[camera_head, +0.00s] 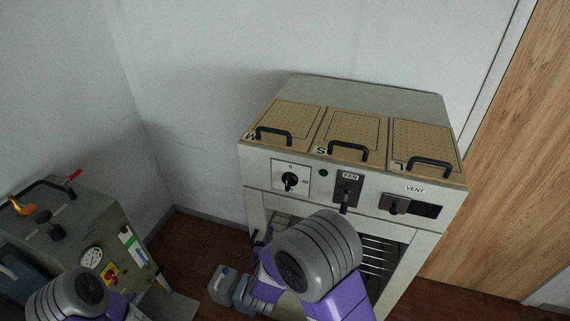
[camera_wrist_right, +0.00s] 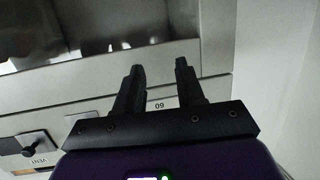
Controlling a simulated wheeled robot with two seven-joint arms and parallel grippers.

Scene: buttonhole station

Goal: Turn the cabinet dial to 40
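The cabinet dial (camera_head: 290,182) is a black knob on a white square plate, on the left of the cabinet's front panel. I cannot read its setting. My right gripper (camera_head: 262,238) is below the dial in the head view, apart from it and partly hidden by my wrist. In the right wrist view its two black fingers (camera_wrist_right: 160,75) stand apart with nothing between them. A label reading 60 (camera_wrist_right: 158,105) shows upside down between the fingers there; the dial knob itself is not visible in that view. My left gripper is out of view; only part of that arm shows at the lower left.
A FAN lever (camera_head: 346,190) and a VENT slider (camera_head: 398,204) are right of the dial; the slider also shows in the wrist view (camera_wrist_right: 33,142). Handled lids (camera_head: 355,128) top the cabinet (camera_head: 452,195). A grey machine (camera_head: 110,232) with a gauge stands left.

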